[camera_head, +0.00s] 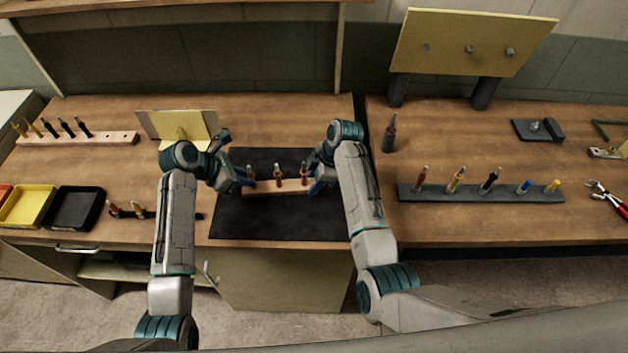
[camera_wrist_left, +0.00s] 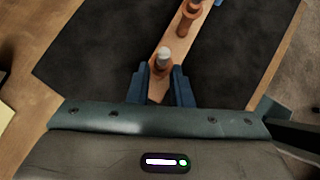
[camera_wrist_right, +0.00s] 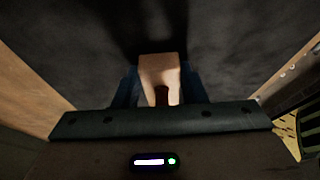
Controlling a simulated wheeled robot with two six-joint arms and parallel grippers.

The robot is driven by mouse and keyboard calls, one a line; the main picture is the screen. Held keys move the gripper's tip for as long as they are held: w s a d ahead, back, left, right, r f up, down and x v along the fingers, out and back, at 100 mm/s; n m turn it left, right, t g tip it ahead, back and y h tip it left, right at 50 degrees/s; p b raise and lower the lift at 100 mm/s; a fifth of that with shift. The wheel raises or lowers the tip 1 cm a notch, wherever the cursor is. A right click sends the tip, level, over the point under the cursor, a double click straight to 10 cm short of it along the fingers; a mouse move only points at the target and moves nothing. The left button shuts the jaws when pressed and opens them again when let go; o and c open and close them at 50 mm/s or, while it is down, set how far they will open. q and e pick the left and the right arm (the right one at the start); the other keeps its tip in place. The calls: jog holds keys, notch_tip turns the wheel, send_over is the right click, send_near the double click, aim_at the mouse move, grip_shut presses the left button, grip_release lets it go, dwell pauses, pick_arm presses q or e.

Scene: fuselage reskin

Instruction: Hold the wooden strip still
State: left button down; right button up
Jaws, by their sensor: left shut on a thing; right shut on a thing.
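The wooden strip (camera_head: 262,188) lies across the black mat (camera_head: 270,222), with a few copper-coloured pins standing in it, one (camera_head: 278,172) near its middle. My left gripper (camera_head: 246,184) is shut on the strip's left end; in the left wrist view the blue fingers (camera_wrist_left: 161,90) flank the strip (camera_wrist_left: 176,50) beside a pin with a grey top (camera_wrist_left: 163,57). My right gripper (camera_head: 312,184) is shut on the right end; in the right wrist view its fingers (camera_wrist_right: 160,90) flank the strip's end (camera_wrist_right: 159,66). I cannot tell whether the strip touches the mat.
A grey rack of tools (camera_head: 480,195) lies to the right, near a standing screwdriver (camera_head: 389,135). A wooden rack (camera_head: 90,138), a yellow tray (camera_head: 27,206) and a black tray (camera_head: 76,208) are at left. A yellowish panel (camera_head: 180,125) stands behind my left gripper. The mat's front is clear.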

pick_arm(q)
jog(key=shift+r, duration=1.1)
notch_tip(320, 180, up, 3)
jog(key=shift+f, duration=0.1)
pick_arm(e)
jog(key=o, duration=1.1)
jog(key=shift+r, duration=0.1)
